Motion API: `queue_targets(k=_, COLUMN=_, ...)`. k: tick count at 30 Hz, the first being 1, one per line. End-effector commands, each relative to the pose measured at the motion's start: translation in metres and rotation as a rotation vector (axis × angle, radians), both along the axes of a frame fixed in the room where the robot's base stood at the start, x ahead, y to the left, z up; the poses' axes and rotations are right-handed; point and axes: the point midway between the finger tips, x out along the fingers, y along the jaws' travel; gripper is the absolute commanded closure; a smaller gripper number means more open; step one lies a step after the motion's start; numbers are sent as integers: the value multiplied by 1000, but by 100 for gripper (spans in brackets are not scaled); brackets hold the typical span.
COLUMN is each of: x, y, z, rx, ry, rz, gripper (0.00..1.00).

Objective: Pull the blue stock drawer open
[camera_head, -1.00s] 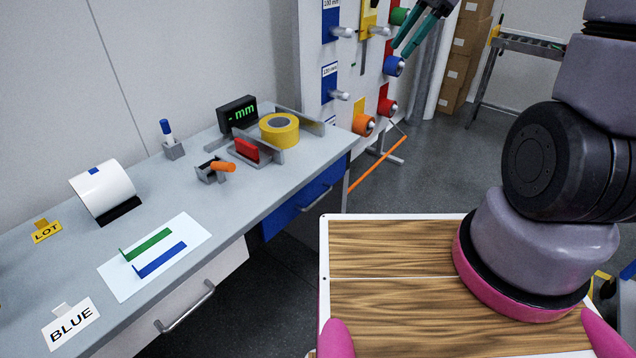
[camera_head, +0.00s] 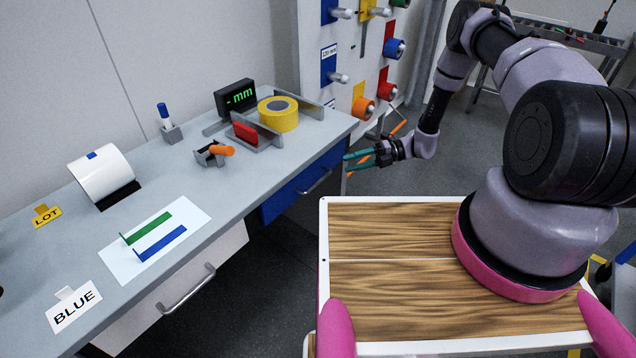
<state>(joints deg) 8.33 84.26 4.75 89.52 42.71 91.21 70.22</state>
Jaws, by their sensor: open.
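The blue stock drawer (camera_head: 290,199) is under the far right end of the grey bench. Its front looks flush with the bench, and a grey bar handle (camera_head: 314,182) runs across it. My gripper (camera_head: 352,162) has green fingers pointing left toward the drawer front. It is open and empty, a little right of the handle and near the bench's right end. A gap shows between the fingertips and the handle.
A white drawer (camera_head: 185,290) with a bar handle is nearer on the bench. The bench top (camera_head: 245,185) holds a yellow tape roll (camera_head: 278,117), a display (camera_head: 236,98), a white roll (camera_head: 102,178) and a BLUE card (camera_head: 74,307). A spool rack stands behind my gripper. Open floor lies below it.

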Motion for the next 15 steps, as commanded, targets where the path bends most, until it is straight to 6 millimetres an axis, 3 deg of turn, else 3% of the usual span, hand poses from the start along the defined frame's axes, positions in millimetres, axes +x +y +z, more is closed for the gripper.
queue_targets(k=1, x=-7, y=2, z=-16, rx=11, ry=50, rz=-23, gripper=54)
queue_targets(k=3, x=-12, y=4, z=-30, rx=23, ry=102, rz=-50, gripper=54)
queue_targets(k=6, x=-16, y=6, z=-40, rx=31, ry=140, rz=-69, gripper=54)
queue_targets(k=11, x=-19, y=20, z=-45, rx=35, ry=155, rz=-75, gripper=54)
queue_targets(k=15, x=-23, y=45, z=-48, rx=35, ry=155, rz=-72, gripper=54)
